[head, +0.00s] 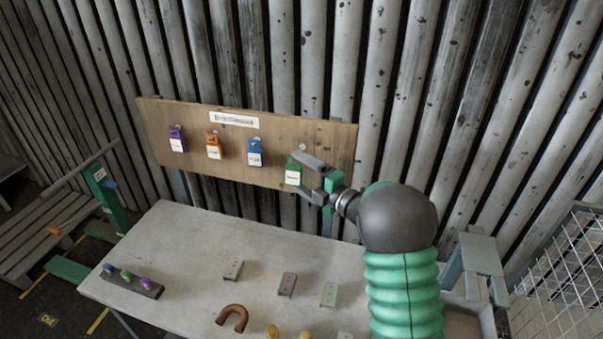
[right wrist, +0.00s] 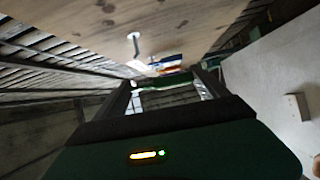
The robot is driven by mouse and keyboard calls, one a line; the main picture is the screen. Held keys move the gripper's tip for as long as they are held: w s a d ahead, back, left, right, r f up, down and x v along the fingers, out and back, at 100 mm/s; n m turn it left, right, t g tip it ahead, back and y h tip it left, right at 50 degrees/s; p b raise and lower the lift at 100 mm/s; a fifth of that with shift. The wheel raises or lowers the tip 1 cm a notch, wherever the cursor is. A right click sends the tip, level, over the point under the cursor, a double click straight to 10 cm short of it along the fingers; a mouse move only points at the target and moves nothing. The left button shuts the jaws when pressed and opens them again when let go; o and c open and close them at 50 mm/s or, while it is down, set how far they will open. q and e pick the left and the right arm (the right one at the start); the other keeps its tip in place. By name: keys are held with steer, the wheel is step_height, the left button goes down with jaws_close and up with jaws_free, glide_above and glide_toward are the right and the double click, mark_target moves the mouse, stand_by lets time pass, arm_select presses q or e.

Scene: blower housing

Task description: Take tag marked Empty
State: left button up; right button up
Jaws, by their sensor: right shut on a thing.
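A wooden board (head: 325,145) with a white title strip carries a row of tags with white labels: purple (head: 177,139), orange (head: 213,146), blue (head: 254,152) and green (head: 292,174). The label print is too small to read, so I cannot tell which says Empty. My right gripper (head: 301,174) is at the green tag, shut on it, at the board's right end. In the right wrist view the green tag (right wrist: 165,83) lies between the fingers (right wrist: 167,90), near a pale peg (right wrist: 133,45) on the board. My left gripper is out of view.
A grey table (head: 190,245) stands below the board, with metal brackets (head: 287,284), a brown horseshoe-shaped piece (head: 232,318) and a dark strip of coloured knobs (head: 132,281). A wire mesh cage (head: 560,285) stands at right; slatted wood (head: 45,225) at left.

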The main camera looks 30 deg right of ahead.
steer(key=s+a+b, duration=0.1)
steer(key=s+a, duration=0.4)
steer(key=a, duration=0.1)
steer(key=shift+b, duration=0.35)
